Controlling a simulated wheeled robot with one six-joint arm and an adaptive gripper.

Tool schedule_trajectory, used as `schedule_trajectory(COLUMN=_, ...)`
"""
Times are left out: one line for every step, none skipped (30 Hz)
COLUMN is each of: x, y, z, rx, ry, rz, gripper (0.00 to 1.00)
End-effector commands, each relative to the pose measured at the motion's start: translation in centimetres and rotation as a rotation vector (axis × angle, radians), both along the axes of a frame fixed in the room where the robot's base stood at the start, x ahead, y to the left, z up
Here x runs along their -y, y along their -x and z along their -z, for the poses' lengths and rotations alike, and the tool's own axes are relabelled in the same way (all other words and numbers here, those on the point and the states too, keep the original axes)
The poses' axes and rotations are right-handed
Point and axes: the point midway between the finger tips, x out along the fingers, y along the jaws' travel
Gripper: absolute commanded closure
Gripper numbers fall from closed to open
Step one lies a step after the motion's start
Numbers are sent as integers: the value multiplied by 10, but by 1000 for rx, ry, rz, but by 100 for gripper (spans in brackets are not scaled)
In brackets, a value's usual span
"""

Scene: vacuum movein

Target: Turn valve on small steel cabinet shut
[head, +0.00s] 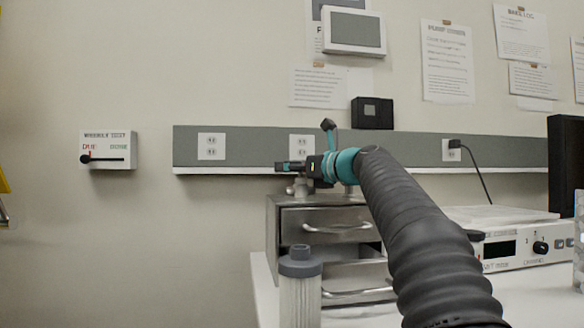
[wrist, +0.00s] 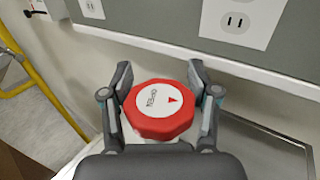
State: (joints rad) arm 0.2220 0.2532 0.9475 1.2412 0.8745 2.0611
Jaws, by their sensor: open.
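The small steel cabinet (head: 286,245) stands on the white table in the head view, with drawers and curved handles on its front. Part of its bare metal top (wrist: 265,150) shows at the lower right of the wrist view. The valve's red knob (wrist: 160,112), many-sided with a white label and a red arrow, fills the middle of the wrist view. My gripper (wrist: 160,78) is open, with one finger on each side of the knob. I cannot tell whether either finger touches it. In the head view my gripper (head: 298,168) is above the cabinet top, and the red knob does not show.
A grey rail with sockets (head: 212,146) runs along the wall close behind my gripper. A white instrument (head: 520,247) is to the right. A lever box (head: 108,150) hangs at left.

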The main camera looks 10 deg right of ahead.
Motion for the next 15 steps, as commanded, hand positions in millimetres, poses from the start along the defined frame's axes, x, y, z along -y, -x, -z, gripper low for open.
schedule_trajectory(x=0, y=0, z=0, rx=0, ry=0, rz=0, gripper=40)
schedule_trajectory(x=0, y=0, z=0, rx=0, ry=0, rz=0, gripper=40)
schedule_trajectory(x=0, y=0, z=0, rx=0, ry=0, rz=0, gripper=40)
schedule_trajectory(x=0, y=0, z=0, rx=0, ry=0, rz=0, gripper=40)
schedule_trajectory(x=0, y=0, z=0, rx=0, ry=0, rz=0, gripper=40)
schedule_trajectory(x=0, y=0, z=0, rx=0, ry=0, rz=0, gripper=45)
schedule_trajectory(x=0, y=0, z=0, rx=0, ry=0, rz=0, gripper=52)
schedule_trajectory(x=0, y=0, z=0, rx=0, ry=0, rz=0, gripper=60)
schedule_trajectory(x=0, y=0, z=0, rx=0, ry=0, rz=0, gripper=70)
schedule_trajectory(x=0, y=0, z=0, rx=0, ry=0, rz=-1, gripper=77)
schedule_trajectory(x=0, y=0, z=0, rx=0, ry=0, rz=-1, gripper=84)
schedule_trajectory(x=0, y=0, z=0, rx=0, ry=0, rz=-1, gripper=85)
schedule_trajectory(x=0, y=0, z=0, rx=0, ry=0, rz=-1, gripper=85)
schedule_trajectory(x=0, y=0, z=0, rx=-1, ry=1, rz=-1, gripper=86)
schedule_trajectory(x=0, y=0, z=0, rx=-1, ry=1, rz=-1, gripper=86)
